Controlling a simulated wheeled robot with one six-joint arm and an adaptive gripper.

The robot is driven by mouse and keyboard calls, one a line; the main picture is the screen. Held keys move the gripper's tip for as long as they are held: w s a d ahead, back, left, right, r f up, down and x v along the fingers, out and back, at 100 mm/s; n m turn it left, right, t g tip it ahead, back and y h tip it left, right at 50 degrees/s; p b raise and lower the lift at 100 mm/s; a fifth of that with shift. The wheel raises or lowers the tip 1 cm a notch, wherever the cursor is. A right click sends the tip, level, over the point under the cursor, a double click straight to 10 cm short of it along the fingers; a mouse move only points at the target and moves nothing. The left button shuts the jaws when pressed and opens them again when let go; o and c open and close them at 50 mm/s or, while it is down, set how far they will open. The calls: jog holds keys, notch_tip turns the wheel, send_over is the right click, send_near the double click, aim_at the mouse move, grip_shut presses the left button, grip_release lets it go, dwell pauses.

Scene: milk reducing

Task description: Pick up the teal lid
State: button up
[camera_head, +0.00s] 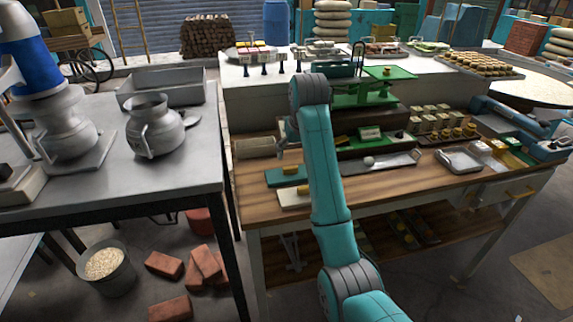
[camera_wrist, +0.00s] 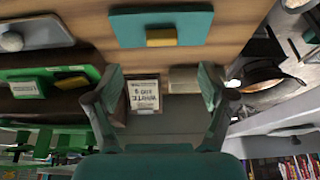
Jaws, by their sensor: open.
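The teal lid (camera_head: 280,178) is a flat rectangle with a yellow handle. It lies on the wooden workbench, left of my arm in the head view. In the wrist view, the teal lid (camera_wrist: 190,22) is at the top centre, its yellow block handle (camera_wrist: 161,37) facing the camera. My gripper (camera_wrist: 160,80) is open and empty, its two teal fingers spread wide. The lid lies beyond the fingertips, apart from them. In the head view my gripper (camera_head: 283,146) is small and partly hidden by my arm, above and behind the lid.
A pale lid (camera_head: 292,199) with a yellow handle lies just in front of the teal one. A beige block (camera_head: 255,148) stands behind. A metal tray (camera_head: 390,162) and green scale (camera_head: 365,95) are to the right. A steel table with a metal jug (camera_head: 155,130) stands left.

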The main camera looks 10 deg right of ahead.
aim_at(291, 168)
jog(key=x, duration=1.1)
jog(key=shift+w+a+r, duration=0.15)
jog(key=shift+w, duration=0.2)
jog(key=shift+c, duration=0.2)
jog(key=shift+s, duration=0.1)
jog(key=c, duration=0.8)
